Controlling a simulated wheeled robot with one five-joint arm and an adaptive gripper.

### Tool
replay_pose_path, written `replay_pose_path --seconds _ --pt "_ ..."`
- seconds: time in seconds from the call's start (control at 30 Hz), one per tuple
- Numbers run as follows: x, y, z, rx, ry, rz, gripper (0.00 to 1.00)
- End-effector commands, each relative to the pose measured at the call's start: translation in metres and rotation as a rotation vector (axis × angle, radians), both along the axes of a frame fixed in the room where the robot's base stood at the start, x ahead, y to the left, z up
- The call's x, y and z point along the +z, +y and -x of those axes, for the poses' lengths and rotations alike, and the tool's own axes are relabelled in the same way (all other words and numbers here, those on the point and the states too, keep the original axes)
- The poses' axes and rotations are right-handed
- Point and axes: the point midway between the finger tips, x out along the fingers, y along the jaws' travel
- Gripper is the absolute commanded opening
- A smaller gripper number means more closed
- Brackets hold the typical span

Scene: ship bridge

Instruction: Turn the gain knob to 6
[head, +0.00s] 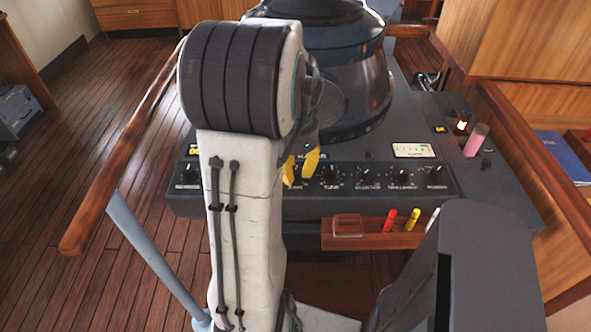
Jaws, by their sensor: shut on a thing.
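The gain knob (298,173) is in a row of black knobs on the front of the dark console in the head view. My gripper (300,168) is at that knob, with its yellow fingers on either side of it, shut on it. The fingers cover most of the knob. Its pointer and the number it points to cannot be made out. My arm stands in front of the left part of the panel and hides some of it.
Other knobs, such as the one labelled tune (331,173), sit close by on the right. A wooden pen rack (375,232) juts out below the panel. A wooden rail (122,150) runs along the left. Open plank floor (75,285) lies left.

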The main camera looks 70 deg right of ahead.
Motion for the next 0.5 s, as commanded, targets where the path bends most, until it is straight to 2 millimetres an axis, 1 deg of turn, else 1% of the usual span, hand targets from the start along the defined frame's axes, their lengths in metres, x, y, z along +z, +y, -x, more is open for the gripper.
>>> replay_pose_path --seconds 0.2,0.5 --pt "-0.002 0.0018 0.0004 -0.096 0.001 -0.007 0.0" --pt "-0.0019 0.0018 0.0004 -0.15 0.001 -0.007 0.0"
